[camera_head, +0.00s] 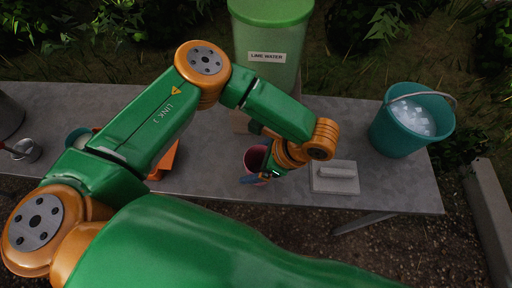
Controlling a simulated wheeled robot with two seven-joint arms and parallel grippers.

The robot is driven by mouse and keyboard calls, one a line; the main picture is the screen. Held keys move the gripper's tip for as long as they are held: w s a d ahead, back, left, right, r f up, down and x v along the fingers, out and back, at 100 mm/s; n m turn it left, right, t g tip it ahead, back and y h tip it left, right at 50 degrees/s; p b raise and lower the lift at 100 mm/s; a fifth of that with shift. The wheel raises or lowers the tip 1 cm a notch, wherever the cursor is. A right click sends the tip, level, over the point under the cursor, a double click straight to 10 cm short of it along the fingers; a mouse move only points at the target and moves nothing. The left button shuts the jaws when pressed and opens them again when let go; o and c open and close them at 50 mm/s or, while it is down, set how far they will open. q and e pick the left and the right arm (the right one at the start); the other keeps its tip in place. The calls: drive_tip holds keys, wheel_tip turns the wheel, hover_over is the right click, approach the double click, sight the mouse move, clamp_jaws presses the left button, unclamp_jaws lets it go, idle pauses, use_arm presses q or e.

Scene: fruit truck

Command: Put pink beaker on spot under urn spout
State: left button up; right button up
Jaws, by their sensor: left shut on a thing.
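The pink beaker (254,154) is near the middle of the table, with its open mouth facing up. My left gripper (256,178) is shut on it; the orange wrist hides its right side. I cannot tell whether its base touches the table. The green urn (272,38), labelled "LIME WATER", stands behind at the table's far side. My left arm crosses in front of the urn's lower part, so the spout and the spot under it are hidden. My right gripper is not in view.
The grey table (330,118) has a white block with a bar-shaped top (334,178) right of the beaker. A teal bucket of ice (410,122) stands at the right end. A metal cup (26,150) and an orange object (164,160) are at left.

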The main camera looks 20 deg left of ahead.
sight(261, 149)
use_arm(q)
drive_tip(key=w, duration=0.3)
drive_tip(key=shift+a+r, duration=0.1)
drive_tip(key=shift+a, duration=0.25)
drive_tip(key=shift+w+a+f+p, duration=0.15)
drive_tip(key=shift+w+f, duration=0.1)
drive_tip(key=shift+f, duration=0.2)
drive_tip(key=shift+w+a+f+p, duration=0.15)
drive_tip(key=shift+w+f, duration=0.1)
drive_tip(key=shift+f, duration=0.15)
drive_tip(key=shift+d, duration=0.1)
drive_tip(key=shift+s+f, duration=0.1)
drive_tip(key=shift+f, duration=0.05)
drive_tip(key=o, duration=1.5)
drive_tip(key=shift+r, duration=0.2)
drive_tip(key=b+v, duration=0.1)
drive_tip(key=v, duration=1.1)
